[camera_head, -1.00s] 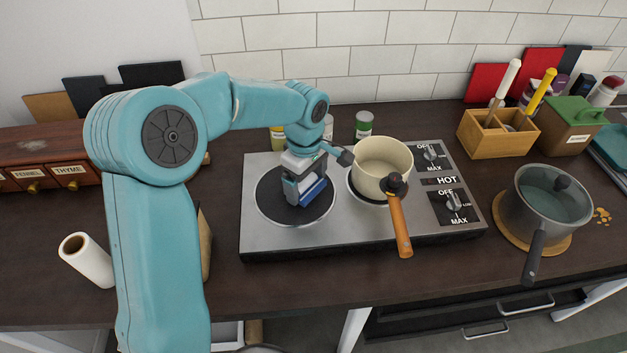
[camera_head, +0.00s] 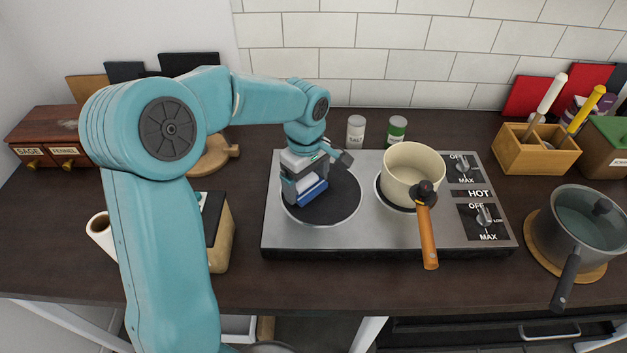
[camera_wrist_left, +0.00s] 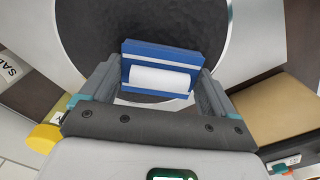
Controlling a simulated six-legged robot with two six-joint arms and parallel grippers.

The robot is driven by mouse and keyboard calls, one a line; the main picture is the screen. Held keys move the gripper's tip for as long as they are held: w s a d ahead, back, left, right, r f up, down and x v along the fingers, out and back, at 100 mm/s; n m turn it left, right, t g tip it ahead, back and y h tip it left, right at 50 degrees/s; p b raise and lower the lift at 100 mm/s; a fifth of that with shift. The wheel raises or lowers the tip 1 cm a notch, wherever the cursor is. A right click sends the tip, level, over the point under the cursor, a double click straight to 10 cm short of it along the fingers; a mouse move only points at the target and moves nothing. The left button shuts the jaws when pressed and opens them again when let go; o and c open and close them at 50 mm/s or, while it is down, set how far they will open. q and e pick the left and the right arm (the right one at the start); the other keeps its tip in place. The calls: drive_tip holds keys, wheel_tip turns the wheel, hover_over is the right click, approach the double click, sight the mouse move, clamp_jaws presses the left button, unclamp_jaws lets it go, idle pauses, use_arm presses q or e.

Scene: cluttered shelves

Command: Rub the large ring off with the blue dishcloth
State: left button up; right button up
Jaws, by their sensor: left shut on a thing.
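The large ring (camera_head: 340,204) is the black round hotplate on the left of the steel hob; it also fills the top of the left wrist view (camera_wrist_left: 95,30). My left gripper (camera_head: 303,188) is shut on the blue dishcloth (camera_head: 313,190), over the left part of this ring. In the left wrist view the cloth (camera_wrist_left: 188,60) is a folded blue pad with a white stripe, held between the fingers, with a white roll-like piece in front. The cloth looks down at the plate; whether it touches I cannot tell. No stain is clear on the visible black surface.
A cream pot (camera_head: 412,170) with an orange handle stands on the smaller ring just right of my gripper. A grey lidded pot (camera_head: 580,235) is at right.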

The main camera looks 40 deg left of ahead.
use_arm(q)
drive_tip(key=shift+s+a+r, duration=0.1)
drive_tip(key=shift+s+a, duration=0.6)
drive_tip(key=shift+a, duration=0.1)
drive_tip(key=shift+w+d, duration=0.1)
drive_tip(key=shift+r, duration=0.1)
wheel_tip(320, 180, up, 7)
drive_tip(key=p, duration=0.5)
